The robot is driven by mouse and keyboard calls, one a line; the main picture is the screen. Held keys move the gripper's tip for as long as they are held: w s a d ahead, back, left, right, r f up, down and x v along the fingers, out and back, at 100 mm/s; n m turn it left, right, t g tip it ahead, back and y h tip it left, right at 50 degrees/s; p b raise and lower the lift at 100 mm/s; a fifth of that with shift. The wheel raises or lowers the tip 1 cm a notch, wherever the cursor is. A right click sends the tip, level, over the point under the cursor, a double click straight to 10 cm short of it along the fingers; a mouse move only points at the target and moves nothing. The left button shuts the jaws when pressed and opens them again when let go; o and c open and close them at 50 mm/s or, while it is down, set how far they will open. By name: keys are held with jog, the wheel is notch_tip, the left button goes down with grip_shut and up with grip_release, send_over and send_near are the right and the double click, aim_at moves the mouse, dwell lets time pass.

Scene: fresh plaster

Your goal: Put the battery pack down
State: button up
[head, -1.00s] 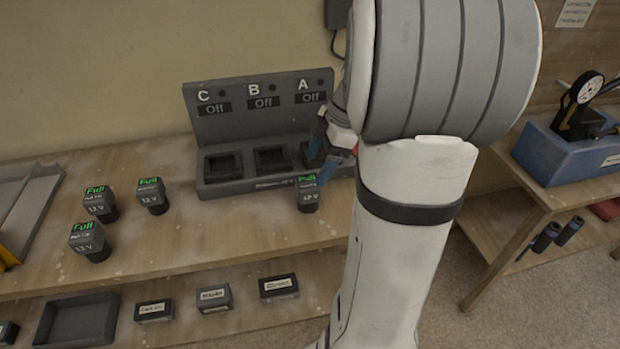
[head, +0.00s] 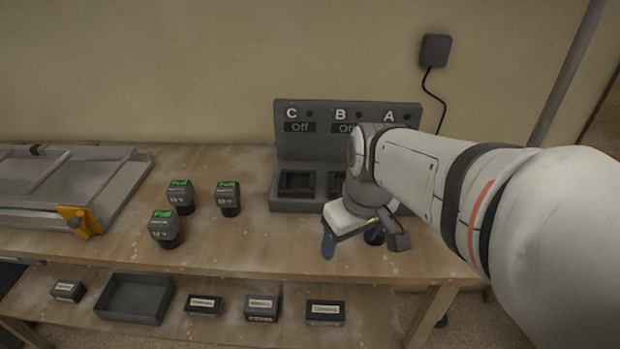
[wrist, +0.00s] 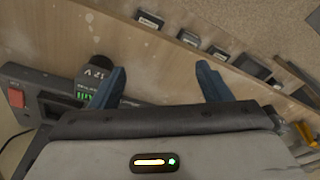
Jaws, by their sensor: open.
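A dark battery pack (wrist: 92,72) with a green display and "12 V" label stands on the bench by the charger in the wrist view. In the head view only its dark lower part (head: 374,238) shows below my wrist. My gripper (wrist: 160,82) is open, with nothing between its blue fingers. Its left finger in the wrist view overlaps the pack's edge; I cannot tell whether they touch. In the head view my gripper (head: 350,238) is in front of the charger (head: 297,206). My arm hides bay A and part of bay B; bay C is empty.
Three other packs with green displays (head: 180,196) (head: 229,198) (head: 164,228) stand left of the charger. A grey metal frame (head: 90,190) lies far left. The lower shelf holds a grey tray (head: 135,298) and several small labelled boxes (head: 262,307).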

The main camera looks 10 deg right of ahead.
jog(key=s+a+m, duration=0.1)
jog(key=s+f+m, duration=0.1)
jog(key=shift+s+a+m+t, duration=0.2)
jog(key=shift+a+m+t, duration=0.15)
jog(key=shift+m+t, duration=0.05)
dwell(1.2)
